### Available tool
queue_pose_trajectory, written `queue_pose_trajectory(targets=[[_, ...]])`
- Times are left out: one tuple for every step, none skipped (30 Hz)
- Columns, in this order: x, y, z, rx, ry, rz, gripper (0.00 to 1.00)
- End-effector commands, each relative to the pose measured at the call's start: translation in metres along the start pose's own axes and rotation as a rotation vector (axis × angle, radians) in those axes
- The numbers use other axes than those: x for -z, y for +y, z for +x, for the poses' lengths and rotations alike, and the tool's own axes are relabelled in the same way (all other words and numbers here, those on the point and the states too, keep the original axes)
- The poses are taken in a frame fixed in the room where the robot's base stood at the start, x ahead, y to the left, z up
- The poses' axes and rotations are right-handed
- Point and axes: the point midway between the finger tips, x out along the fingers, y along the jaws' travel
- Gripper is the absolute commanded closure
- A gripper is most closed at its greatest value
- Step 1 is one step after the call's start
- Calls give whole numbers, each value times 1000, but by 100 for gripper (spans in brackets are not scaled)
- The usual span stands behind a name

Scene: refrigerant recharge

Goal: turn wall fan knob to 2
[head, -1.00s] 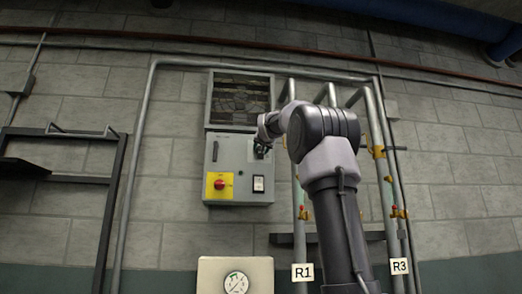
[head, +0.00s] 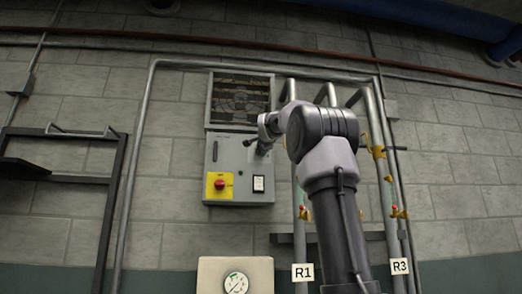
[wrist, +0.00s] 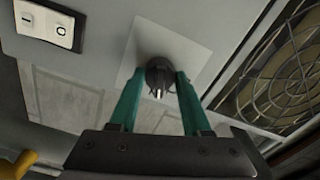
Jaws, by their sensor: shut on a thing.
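The fan knob (wrist: 159,82) is dark and round, with a pale pointer line toward the bottom of the wrist view. It sits on a light square plate (wrist: 197,57) on the grey control box (head: 226,160). No numbers are readable on the plate, so I cannot tell the setting. My gripper (wrist: 160,73) has its two teal fingers on either side of the knob, shut on it. In the head view my gripper (head: 250,141) is at the upper right of the box, where the knob is hidden. The wall fan (head: 238,98) sits behind a grille above the box.
A red rotary switch (head: 219,184) on a yellow plate and a white rocker switch (head: 258,183) are lower on the box. The rocker also shows in the wrist view (wrist: 46,22). Vertical pipes with valves stand right of the box. A gauge panel (head: 207,275) is below.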

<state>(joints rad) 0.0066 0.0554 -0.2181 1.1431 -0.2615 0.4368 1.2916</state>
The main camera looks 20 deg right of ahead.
Motion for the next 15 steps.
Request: queue_pose_trajectory(targets=[[0,1,0,-2,0,26,100],[0,1,0,-3,0,42,100],[0,1,0,-2,0,59,100],[0,1,0,-3,0,73,100],[0,1,0,-3,0,83,100],[0,1,0,-3,0,97,100],[0,1,0,-3,0,106,100],[0,1,0,-3,0,114,100],[0,1,0,-3,0,123,100],[0,1,0,-3,0,129,100],[0,1,0,-3,0,134,100],[0,1,0,-3,0,139,100],[0,1,0,-3,0,141,100],[0,1,0,-3,0,144,100],[0,1,0,-3,0,146,100]])
